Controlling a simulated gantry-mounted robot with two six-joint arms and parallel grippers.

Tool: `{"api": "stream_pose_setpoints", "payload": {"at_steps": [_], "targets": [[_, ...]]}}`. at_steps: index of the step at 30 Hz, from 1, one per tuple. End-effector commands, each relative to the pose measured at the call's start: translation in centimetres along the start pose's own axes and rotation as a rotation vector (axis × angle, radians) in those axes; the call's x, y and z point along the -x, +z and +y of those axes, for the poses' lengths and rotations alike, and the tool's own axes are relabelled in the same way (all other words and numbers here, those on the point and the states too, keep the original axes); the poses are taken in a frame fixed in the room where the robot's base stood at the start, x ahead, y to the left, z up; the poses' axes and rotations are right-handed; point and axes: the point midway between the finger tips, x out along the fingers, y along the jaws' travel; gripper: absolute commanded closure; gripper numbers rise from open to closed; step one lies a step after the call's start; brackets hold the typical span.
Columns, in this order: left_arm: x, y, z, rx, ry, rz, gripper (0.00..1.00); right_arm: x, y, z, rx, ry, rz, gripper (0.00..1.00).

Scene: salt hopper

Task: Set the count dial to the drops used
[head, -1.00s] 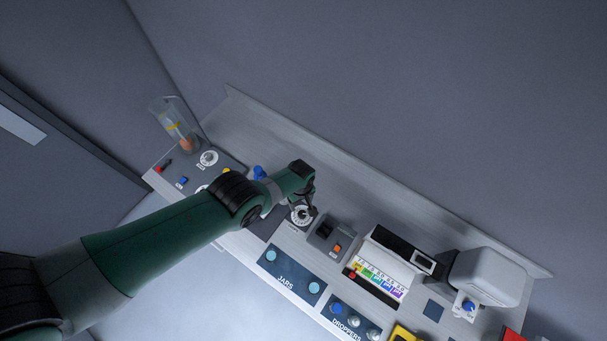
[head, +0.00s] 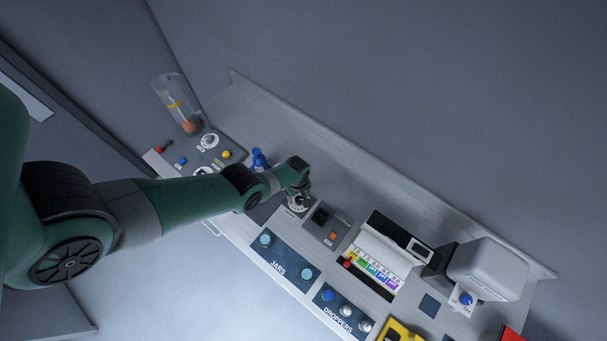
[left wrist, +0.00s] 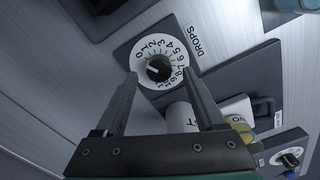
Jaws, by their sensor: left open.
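The count dial (left wrist: 158,68) is a black knob with a white mark on a round white numbered face, beside a "DROPS" label (left wrist: 198,40) in the left wrist view. The mark points to the left side of the face, near the low numbers; the exact number is hard to read. My left gripper (left wrist: 160,73) is open, its two fingers on either side of the knob with gaps showing; contact cannot be told. In the head view my left gripper (head: 303,196) is over the dial and partly hides its face (head: 296,207). My right gripper is out of view.
Right of the dial are a dark box with an orange button (head: 326,226) and a colour scale (head: 376,267). The JARS panel (head: 284,258) and DROPPERS panel (head: 341,312) are in front. A blue bottle (head: 259,159) and clear cylinder (head: 180,105) stand left.

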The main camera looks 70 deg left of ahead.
Motion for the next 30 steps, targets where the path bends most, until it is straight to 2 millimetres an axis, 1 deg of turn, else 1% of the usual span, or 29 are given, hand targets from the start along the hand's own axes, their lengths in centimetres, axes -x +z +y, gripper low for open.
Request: {"api": "stream_pose_setpoints", "payload": {"at_steps": [1,3,13,14,15,17,18,20,21,25,26,30], "targets": [[-1.15,0.01,0.05,0.0,0.001,0.0,0.28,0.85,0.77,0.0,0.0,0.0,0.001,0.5],[-1.53,0.01,0.06,-0.001,0.001,0.0,0.28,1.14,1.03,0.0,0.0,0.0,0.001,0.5],[-1.52,0.03,0.08,-0.001,0.001,0.0,0.28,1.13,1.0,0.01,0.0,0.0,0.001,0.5],[-1.52,0.03,0.08,-0.001,0.001,0.0,0.32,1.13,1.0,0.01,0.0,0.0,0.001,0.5],[-1.52,0.03,0.08,-0.001,0.001,0.0,0.39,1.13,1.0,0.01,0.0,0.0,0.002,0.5],[-1.52,0.03,0.08,-0.001,0.001,0.0,0.5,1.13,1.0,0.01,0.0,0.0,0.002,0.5],[-1.52,0.03,0.08,-0.001,0.001,0.0,0.57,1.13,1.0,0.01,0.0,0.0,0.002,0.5],[-1.52,0.03,0.08,-0.001,0.001,0.0,0.68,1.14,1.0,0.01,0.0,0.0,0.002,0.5],[-1.52,0.03,0.08,-0.001,0.001,0.0,0.75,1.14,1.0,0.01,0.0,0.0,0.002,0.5],[-1.53,0.03,0.08,-0.001,0.001,0.0,0.98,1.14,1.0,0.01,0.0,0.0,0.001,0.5],[-1.53,0.03,0.08,-0.001,0.001,0.0,1.0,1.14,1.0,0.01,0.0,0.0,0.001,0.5],[-1.53,0.03,0.08,-0.002,0.001,0.0,1.0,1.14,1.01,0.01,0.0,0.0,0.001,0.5]]}}
